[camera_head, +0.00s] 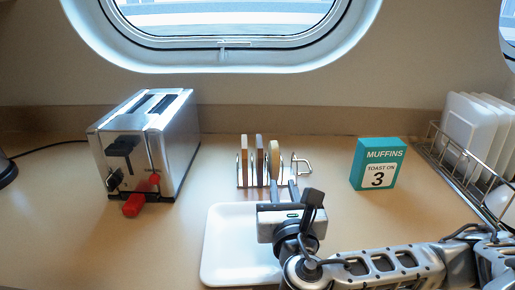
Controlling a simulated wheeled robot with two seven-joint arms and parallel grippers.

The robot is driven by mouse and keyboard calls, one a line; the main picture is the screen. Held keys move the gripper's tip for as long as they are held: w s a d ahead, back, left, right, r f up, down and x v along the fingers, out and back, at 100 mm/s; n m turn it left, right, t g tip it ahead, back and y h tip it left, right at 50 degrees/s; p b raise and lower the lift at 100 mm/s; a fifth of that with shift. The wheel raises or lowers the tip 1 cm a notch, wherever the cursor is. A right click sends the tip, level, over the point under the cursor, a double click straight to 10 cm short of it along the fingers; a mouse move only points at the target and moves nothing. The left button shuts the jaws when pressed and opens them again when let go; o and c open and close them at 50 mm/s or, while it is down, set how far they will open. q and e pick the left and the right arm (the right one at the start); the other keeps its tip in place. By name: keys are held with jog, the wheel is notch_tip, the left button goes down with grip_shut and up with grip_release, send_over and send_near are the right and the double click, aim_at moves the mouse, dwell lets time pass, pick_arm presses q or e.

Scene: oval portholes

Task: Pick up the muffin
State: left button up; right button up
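The muffin, a round tan disc (274,154), stands on edge in a wire toast rack (303,164) near the back of the counter. It is at the right end of the row of slices in the rack. My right gripper (283,187) is in front of the rack with its fingers pointing at it. The fingers are apart, with a gap between them. The left finger lines up with the muffin and hides its lower part; I cannot tell whether they touch. My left gripper is not in view.
Bread slices (244,158) stand left of the muffin. A white tray (228,245) lies under my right gripper. A steel toaster (170,135) with red parts is at left. A teal muffins box (378,163) and a dish rack (450,165) with white plates are at right.

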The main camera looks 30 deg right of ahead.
aim_at(276, 154)
jog(key=x, duration=0.9)
jog(key=shift+d+r+p, duration=0.2)
jog(key=shift+p, duration=0.15)
jog(key=shift+p+x, duration=0.4)
jog(key=shift+x, duration=2.8)
grip_shut()
